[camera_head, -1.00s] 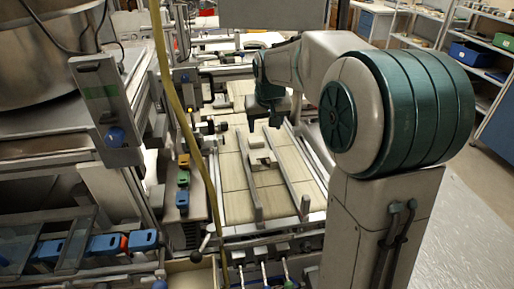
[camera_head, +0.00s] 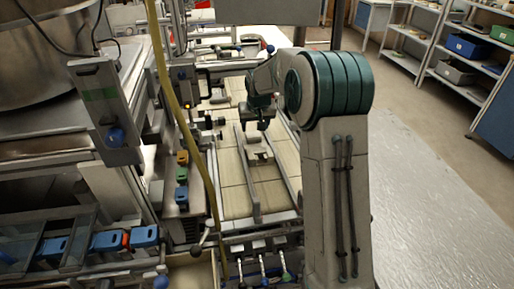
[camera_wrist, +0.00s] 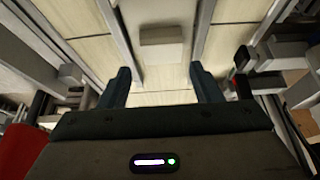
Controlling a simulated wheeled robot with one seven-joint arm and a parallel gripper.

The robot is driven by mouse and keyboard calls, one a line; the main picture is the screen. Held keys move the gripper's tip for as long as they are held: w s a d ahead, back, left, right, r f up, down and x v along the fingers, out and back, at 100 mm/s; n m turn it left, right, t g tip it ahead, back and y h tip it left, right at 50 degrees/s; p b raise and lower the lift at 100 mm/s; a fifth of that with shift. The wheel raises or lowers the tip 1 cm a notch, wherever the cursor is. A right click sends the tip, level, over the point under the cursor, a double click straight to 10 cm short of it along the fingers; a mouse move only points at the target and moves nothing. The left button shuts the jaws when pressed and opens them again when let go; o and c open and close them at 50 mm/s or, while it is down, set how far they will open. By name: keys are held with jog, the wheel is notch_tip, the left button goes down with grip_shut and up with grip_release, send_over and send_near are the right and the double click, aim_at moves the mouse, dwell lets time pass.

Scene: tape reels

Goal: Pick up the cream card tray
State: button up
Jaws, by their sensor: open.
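The cream card tray (camera_head: 257,159) appears to be the small pale block lying on the cream conveyor belt between two grey rails. In the wrist view the tray (camera_wrist: 162,50) shows at the top centre, beyond the fingertips and between their lines. My gripper (camera_head: 260,124) is above the belt, a little farther back than the tray in the head view. In the wrist view my gripper (camera_wrist: 160,76) has its two dark fingers wide apart with nothing between them. It does not touch the tray. The tray's far side is not clear.
A grey rail (camera_head: 245,172) runs along the tray's left, and another rail (camera_head: 280,168) along its right. A yellow hose (camera_head: 175,105) hangs at the left. Several coloured blocks (camera_head: 182,175) stand beside the belt. The belt's near end (camera_head: 235,203) is bare.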

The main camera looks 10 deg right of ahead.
aim_at(253, 134)
jog(key=shift+p+x, duration=0.85)
jog(key=shift+x, duration=1.8)
jog(key=shift+a, duration=0.15)
jog(key=c, duration=0.9)
